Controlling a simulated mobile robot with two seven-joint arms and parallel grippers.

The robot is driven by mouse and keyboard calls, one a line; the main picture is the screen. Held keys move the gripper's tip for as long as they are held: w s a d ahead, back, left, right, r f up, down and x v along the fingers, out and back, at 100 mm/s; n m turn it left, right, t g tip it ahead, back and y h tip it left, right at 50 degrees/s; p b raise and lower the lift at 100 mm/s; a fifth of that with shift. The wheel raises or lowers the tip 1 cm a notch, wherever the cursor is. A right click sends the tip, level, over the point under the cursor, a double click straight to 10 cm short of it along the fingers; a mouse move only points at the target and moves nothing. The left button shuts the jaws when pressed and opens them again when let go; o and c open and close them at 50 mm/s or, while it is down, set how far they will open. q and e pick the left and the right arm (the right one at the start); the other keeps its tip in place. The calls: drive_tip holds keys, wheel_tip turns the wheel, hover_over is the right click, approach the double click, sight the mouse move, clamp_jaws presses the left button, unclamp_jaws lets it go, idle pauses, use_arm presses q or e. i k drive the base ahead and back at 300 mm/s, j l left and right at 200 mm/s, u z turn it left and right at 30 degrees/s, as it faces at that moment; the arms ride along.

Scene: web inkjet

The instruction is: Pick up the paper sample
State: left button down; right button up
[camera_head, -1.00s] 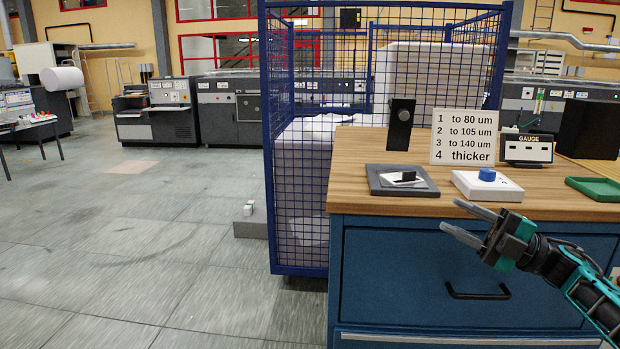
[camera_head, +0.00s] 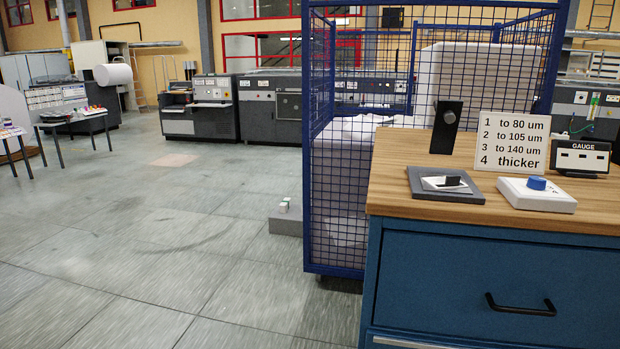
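A small white paper piece (camera_head: 431,183) lies on a dark grey square plate (camera_head: 468,196) on the wooden cabinet top. A black block (camera_head: 452,181) sits on the paper and hides part of it. I cannot tell for sure that this paper is the sample. Neither of my grippers is in view.
The blue cabinet (camera_head: 480,275) with a wooden top (camera_head: 395,160) stands at the right. On it are a white box with a blue knob (camera_head: 536,194), a thickness sign (camera_head: 511,141), a gauge (camera_head: 584,157) and a black upright (camera_head: 446,127). A blue mesh cage (camera_head: 318,150) stands left.

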sight(448, 181)
drive_tip(key=i+j+u, duration=0.9)
drive_tip(key=i, duration=0.25)
drive_tip(key=i+z, duration=0.35)
drive_tip(key=i, duration=0.2)
drive_tip(key=i+j+z, duration=0.35)
drive_tip(key=i, duration=0.2)
drive_tip(key=i+z, duration=0.25)
drive_tip(key=z, duration=0.15)
drive_tip(key=i+z, duration=0.3)
drive_tip(key=z, duration=0.15)
drive_tip(key=i+j+z, duration=0.1)
drive_tip(key=i+z, duration=0.15)
drive_tip(key=z, duration=0.15)
drive_tip(key=i+j+z, duration=0.1)
drive_tip(key=z, duration=0.3)
drive_tip(key=i+j+z, duration=0.15)
drive_tip(key=z, duration=0.3)
drive_tip(key=i+j+z, duration=0.2)
drive_tip(key=z, duration=0.2)
drive_tip(key=i+j+z, duration=0.15)
drive_tip(key=z, duration=0.25)
drive_tip(key=i+j+z, duration=0.1)
drive_tip(key=z, duration=0.25)
drive_tip(key=j+z, duration=0.4)
drive_tip(key=i+j+z, duration=0.1)
drive_tip(key=z, duration=0.15)
drive_tip(key=i+j+z, duration=0.1)
drive_tip(key=j+z, duration=0.15)
